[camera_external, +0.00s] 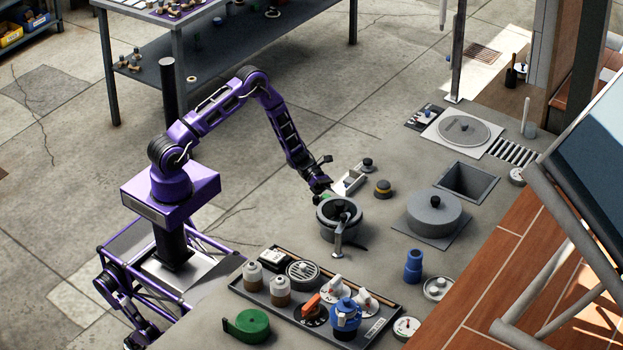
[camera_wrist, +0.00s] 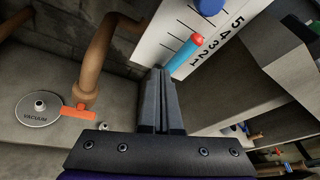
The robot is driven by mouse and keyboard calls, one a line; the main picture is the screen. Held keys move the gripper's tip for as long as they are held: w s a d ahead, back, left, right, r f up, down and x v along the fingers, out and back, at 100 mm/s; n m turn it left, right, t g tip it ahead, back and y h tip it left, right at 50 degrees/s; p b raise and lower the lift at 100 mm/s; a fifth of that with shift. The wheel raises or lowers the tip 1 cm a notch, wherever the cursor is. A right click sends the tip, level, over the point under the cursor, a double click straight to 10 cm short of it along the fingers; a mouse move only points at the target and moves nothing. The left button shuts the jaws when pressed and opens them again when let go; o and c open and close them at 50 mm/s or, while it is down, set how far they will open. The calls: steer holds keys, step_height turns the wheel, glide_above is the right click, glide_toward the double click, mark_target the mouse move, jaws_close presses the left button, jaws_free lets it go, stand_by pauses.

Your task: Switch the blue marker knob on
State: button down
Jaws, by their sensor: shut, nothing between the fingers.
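In the wrist view my gripper (camera_wrist: 160,75) is shut with its fingers together and nothing between them. Beyond its tips is a white scale plate (camera_wrist: 172,28) with black numbers. A light blue rod with a red end (camera_wrist: 186,55) lies along the plate, and a round blue knob (camera_wrist: 209,6) is cut off by the top edge. I cannot tell whether this is the marker knob, or its setting. In the external view my gripper (camera_external: 325,192) is low, just behind the round grey pot (camera_external: 326,231); its fingertips are hard to see there.
A black tray (camera_external: 260,304) on the deck holds white knobs (camera_external: 336,287), an orange handle (camera_external: 311,306) and a blue-capped fitting (camera_external: 346,315). A grey lidded pot (camera_external: 434,211) stands to the right. The wrist view shows a vacuum disc (camera_wrist: 38,108) and a copper pipe (camera_wrist: 98,50).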

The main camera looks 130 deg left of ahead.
step_height(320, 180, up, 9)
steer(key=p, duration=0.5)
steer(key=shift+p, duration=0.35)
steer(key=s+b, duration=0.1)
steer(key=s, duration=0.8)
steer(key=shift+s+a+f+b, duration=0.25)
steer(key=shift+f+b, duration=0.05)
